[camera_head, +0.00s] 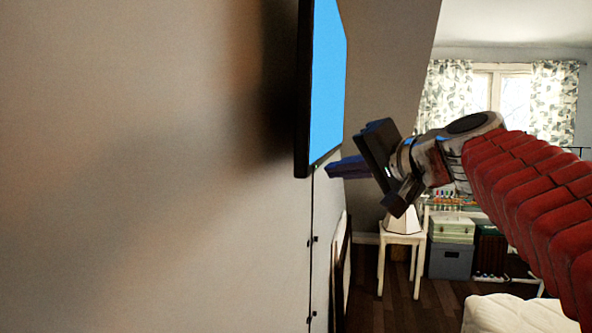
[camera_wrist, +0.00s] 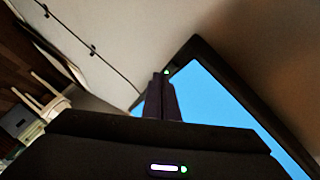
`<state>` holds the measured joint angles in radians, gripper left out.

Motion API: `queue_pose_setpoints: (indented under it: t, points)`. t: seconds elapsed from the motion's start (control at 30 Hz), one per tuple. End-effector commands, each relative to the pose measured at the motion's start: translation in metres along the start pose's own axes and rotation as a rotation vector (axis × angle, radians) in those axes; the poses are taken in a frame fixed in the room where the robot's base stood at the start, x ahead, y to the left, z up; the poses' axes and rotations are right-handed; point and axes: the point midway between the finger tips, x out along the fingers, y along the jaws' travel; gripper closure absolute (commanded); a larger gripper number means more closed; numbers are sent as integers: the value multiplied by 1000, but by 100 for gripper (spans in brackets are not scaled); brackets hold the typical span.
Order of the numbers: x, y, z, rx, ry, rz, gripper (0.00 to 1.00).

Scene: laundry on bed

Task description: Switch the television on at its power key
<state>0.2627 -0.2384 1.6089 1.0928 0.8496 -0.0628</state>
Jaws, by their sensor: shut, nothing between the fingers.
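The television (camera_head: 325,85) hangs on the wall and is seen nearly edge-on in the head view. Its screen glows plain blue, also in the wrist view (camera_wrist: 215,105). A small green light (camera_wrist: 166,72) shows on its dark frame near a corner, right by my fingertips. My gripper (camera_head: 335,168) is shut and empty, its fingers pointing at the television's lower edge. In the wrist view the closed fingers (camera_wrist: 161,78) end at or just short of the frame by the green light. I cannot tell whether they touch. The power key itself cannot be made out.
A black cable (camera_head: 312,240) runs down the wall below the television. A white stool (camera_head: 402,240) with a white lamp, storage boxes (camera_head: 450,260) and a bed corner (camera_head: 515,313) stand farther back. The floor (camera_head: 400,305) below is partly clear.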

Motion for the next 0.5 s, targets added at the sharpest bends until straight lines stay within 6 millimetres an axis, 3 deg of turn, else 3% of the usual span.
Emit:
queue_pose_setpoints:
  t: [0.5]
  points:
    - [-23,18,-18,2,2,1,100]
